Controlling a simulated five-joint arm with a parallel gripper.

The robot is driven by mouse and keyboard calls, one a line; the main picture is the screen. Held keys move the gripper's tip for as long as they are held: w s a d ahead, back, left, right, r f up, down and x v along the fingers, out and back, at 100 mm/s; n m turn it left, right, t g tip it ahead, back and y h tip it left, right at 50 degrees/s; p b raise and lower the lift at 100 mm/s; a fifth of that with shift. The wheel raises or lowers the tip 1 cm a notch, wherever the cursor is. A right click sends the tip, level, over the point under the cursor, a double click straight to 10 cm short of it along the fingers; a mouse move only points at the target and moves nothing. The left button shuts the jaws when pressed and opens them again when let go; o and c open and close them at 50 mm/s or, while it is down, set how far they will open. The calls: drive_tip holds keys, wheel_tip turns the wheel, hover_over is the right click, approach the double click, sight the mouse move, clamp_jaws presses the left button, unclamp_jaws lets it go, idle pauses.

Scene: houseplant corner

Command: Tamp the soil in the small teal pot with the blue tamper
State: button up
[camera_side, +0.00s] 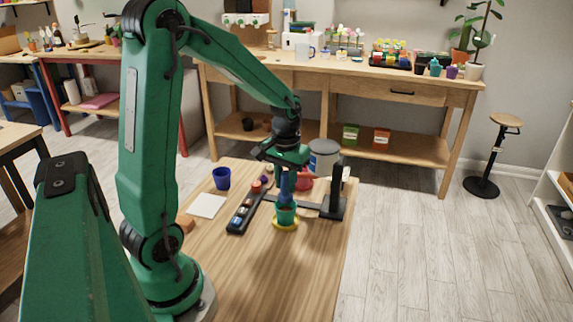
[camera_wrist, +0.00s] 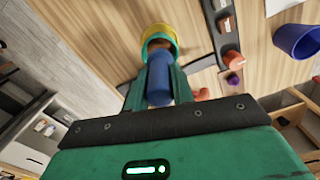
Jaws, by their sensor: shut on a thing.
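The small teal pot (camera_side: 286,217) stands on a yellow saucer (camera_side: 285,225) on the wooden table. In the wrist view the pot's rim (camera_wrist: 146,42) shows inside the yellow saucer (camera_wrist: 172,32), with a little brown soil at its mouth. My gripper (camera_side: 287,172) is above the pot, shut on the blue tamper (camera_side: 286,190). The tamper (camera_wrist: 159,82) also shows between my two green fingers in the wrist view. It is about upright and its lower end is at the pot's mouth. Whether it touches the soil is hidden.
Left of the pot lie a black tray (camera_side: 236,225) with small coloured items, a white card (camera_side: 206,206) and a blue cup (camera_side: 221,178). A dark stand (camera_side: 333,207) is close on the right. A red object and a grey tub (camera_side: 323,158) are behind. The front table is clear.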

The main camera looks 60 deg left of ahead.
sight(286, 173)
drive_tip(key=shift+r, duration=1.65)
